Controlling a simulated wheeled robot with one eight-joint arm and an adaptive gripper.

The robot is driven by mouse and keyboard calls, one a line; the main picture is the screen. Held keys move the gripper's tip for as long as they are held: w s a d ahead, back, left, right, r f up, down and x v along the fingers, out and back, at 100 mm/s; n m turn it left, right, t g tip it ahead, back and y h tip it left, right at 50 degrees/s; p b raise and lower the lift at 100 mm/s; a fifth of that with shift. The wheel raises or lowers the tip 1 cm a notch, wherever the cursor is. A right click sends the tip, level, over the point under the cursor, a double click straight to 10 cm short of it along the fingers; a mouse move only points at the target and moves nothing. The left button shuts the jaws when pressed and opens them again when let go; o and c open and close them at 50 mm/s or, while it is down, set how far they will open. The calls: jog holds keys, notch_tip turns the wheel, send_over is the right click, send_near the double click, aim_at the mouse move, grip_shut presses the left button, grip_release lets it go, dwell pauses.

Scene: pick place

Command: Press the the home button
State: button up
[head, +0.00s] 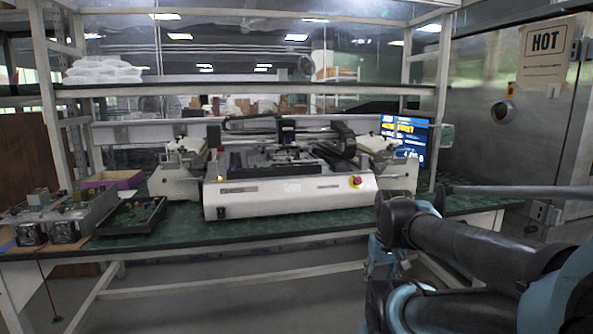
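No button marked as home can be made out. A white benchtop machine (290,195) stands on the green-topped workbench (250,228), facing me. It has a red round button on a yellow base (355,181) at the right of its front panel and a small dark switch (221,211) at the lower left. A lit screen (403,137) with yellow and white text, too small to read, stands behind the machine's right end. My dark and teal arm fills the lower right, apart from the machine in the picture. I cannot make out my gripper's fingers.
Electronics units with fans (65,225), a black tray of parts (132,216) and a purple box (112,179) occupy the bench's left end. A shelf (250,90) spans above. A metal door with a HOT sign (545,52) stands at right. The bench's front strip before the machine is clear.

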grip_shut()
jog(key=shift+s+r, duration=0.1)
dwell(1.0)
